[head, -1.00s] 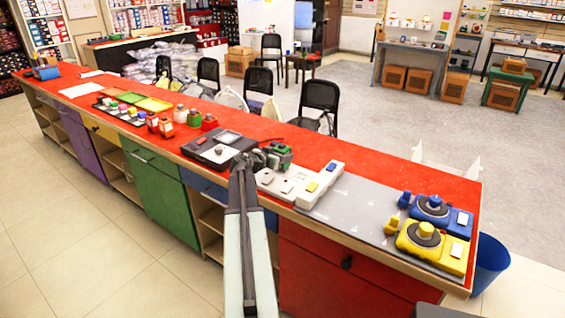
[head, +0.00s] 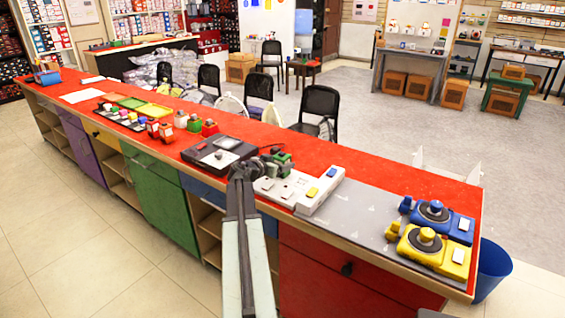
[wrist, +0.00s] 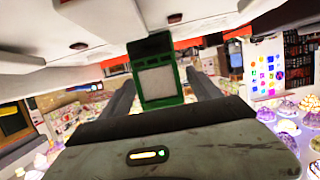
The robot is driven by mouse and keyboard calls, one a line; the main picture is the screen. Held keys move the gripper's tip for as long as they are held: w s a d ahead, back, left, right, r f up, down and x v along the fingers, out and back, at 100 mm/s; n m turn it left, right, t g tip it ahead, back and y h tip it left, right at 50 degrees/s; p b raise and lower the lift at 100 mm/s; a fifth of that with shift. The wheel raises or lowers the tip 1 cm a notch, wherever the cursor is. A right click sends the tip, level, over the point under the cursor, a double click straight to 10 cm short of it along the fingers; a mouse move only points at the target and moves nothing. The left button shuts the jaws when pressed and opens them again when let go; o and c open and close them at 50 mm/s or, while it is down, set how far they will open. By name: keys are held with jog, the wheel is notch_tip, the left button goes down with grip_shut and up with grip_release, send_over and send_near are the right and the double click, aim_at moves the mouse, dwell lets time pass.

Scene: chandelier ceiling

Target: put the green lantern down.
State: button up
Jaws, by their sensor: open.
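The green lantern (head: 284,161) is a small green block with dark parts, upright at the back edge of the white strip (head: 290,187) on the red counter (head: 370,180). Whether it rests on the counter or the strip's edge is hard to tell. In the wrist view the lantern (wrist: 160,80) shows a green frame, a grey panel and a black end, between my two grey fingers. My gripper (head: 262,160) is open around it, with gaps visible at both sides in the wrist view (wrist: 161,92). My arm hides part of the counter in front.
Yellow (head: 434,248) and blue (head: 442,217) devices sit at the right on a grey mat (head: 350,215). Small coloured lanterns (head: 180,119) stand further left. Red counter behind the strip is clear.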

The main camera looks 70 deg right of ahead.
jog(key=p+v, duration=0.2)
jog(key=v, duration=0.9)
jog(key=shift+r+p, duration=0.1)
jog(key=shift+p, duration=0.3)
jog(key=shift+d, duration=0.1)
jog(key=w+a+f+n+t+y, duration=0.2)
jog(key=w+a+f+n, duration=0.15)
jog(key=w+a, duration=0.6)
jog(key=w+a+f+n+t+y, duration=0.1)
jog(key=w+a+f+n+y, duration=0.35)
jog(key=a, duration=0.75)
jog(key=w+a+f+n+t+y, duration=0.15)
jog(key=w+a+f, duration=0.25)
jog(key=w+a, duration=0.6)
jog(key=a+f+n+y, duration=0.2)
jog(key=a+n, duration=0.3)
jog(key=a, duration=1.3)
jog(key=a+f+n+y, duration=0.3)
jog(key=a+n, duration=0.3)
jog(key=a, duration=1.3)
jog(key=shift+s+g+y, duration=0.3)
jog(key=shift+g+y, duration=0.05)
jog(key=shift+y, duration=0.25)
jog(key=shift+r+n, duration=0.1)
jog(key=shift+n, duration=0.15)
